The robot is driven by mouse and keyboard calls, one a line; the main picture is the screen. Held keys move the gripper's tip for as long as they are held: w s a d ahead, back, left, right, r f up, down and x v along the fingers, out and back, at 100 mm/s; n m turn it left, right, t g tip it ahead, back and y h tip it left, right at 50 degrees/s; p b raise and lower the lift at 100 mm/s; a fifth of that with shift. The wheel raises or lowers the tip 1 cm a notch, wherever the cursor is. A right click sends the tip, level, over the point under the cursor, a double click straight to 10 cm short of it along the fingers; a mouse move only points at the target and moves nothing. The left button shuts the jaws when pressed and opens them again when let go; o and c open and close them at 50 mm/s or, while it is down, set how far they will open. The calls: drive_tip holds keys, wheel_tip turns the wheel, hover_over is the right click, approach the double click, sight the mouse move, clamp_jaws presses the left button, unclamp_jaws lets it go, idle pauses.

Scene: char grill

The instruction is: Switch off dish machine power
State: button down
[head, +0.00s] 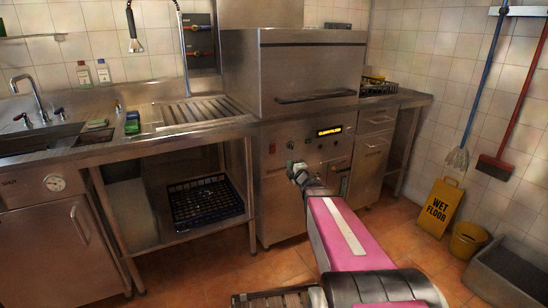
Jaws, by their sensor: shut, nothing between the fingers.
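The steel dish machine (312,68) stands in the middle of the back counter, its hood down over its lower cabinet. Its front panel (278,135) carries a lit yellow display (329,131) and a few small controls (272,148) left of and below it. I cannot tell which control is the power switch. My gripper (293,169) is in front of the panel's lower part, below the display and controls. It is small in view and appears shut and empty. I cannot tell whether it touches the panel, and it hides part of the front behind it.
A steel counter (180,139) with a sink and a rack below is on the left. A yellow wet floor sign (440,207), a yellow bucket (467,239), a mop (457,158) and a broom (495,166) are on the right. Tiled floor is open between sign and machine.

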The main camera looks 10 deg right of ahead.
sight(273, 147)
drive_tip(key=shift+s+a+r+n+y, duration=0.25)
drive_tip(key=shift+s+a+n+y, duration=0.2)
drive_tip(key=shift+s+n, duration=0.2)
drive_tip(key=x, duration=1.3)
drive_tip(key=shift+w+a+r, duration=0.1)
drive_tip(key=shift+w+a, duration=0.05)
drive_tip(key=shift+w, duration=0.35)
drive_tip(key=shift+w, duration=0.1)
drive_tip(key=shift+w+r, duration=0.1)
